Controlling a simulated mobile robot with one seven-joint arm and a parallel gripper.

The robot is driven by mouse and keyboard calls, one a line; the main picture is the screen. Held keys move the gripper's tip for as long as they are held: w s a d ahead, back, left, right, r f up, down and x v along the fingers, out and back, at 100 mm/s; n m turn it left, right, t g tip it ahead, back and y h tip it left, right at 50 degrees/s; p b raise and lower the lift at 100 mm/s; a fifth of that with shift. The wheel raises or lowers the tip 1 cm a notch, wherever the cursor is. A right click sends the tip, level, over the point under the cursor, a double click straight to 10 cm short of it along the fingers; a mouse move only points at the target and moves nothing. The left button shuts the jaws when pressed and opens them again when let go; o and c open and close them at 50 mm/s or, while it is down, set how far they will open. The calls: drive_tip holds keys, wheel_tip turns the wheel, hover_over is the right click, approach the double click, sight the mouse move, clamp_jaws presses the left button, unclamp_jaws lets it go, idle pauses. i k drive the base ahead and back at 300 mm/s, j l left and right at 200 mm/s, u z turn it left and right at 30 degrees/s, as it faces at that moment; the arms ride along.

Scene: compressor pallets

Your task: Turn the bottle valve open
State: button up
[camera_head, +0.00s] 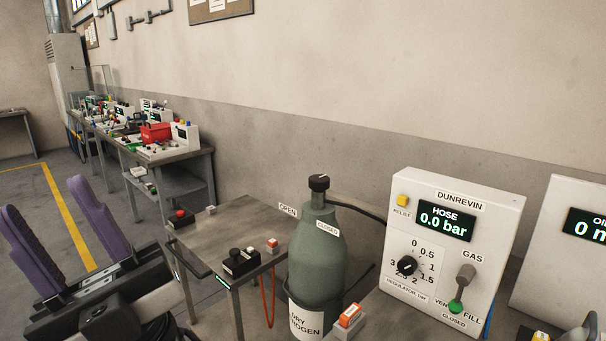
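The green gas bottle (317,256) stands upright in the lower middle, with a partly hidden "DRY ...ROGEN" label. Its dark round bottle valve (319,183) sits on top, with a light mark on the knob. An "OPEN" tag (288,210) is to its left and a "CLOSED" tag (328,228) is in front. A dark hose runs right from the neck. My gripper (62,232) is at the lower left, with two purple-padded fingers spread apart and nothing between them. It is well left of the bottle and not touching it.
A white panel (450,250) right of the bottle reads "HOSE 0.0 bar", with a regulator knob and a gas lever. A small metal table (228,224) with buttons stands between gripper and bottle. A cluttered bench (178,157) lines the wall behind. Open floor lies at left.

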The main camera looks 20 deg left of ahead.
sight(317, 183)
drive_tip(key=i+j, duration=0.15)
drive_tip(key=j, duration=0.55)
drive_tip(key=i+j, duration=0.1)
drive_tip(key=j, duration=0.6)
drive_tip(key=i+j+z, duration=0.1)
drive_tip(key=j, duration=0.6)
drive_tip(key=i+j, duration=0.15)
drive_tip(key=j, duration=0.6)
drive_tip(key=i+j, duration=0.1)
drive_tip(key=j, duration=0.6)
drive_tip(key=i+j, duration=0.1)
drive_tip(key=j, duration=0.6)
drive_tip(key=i+l, duration=0.3)
drive_tip(key=l, duration=0.15)
drive_tip(key=z, duration=0.05)
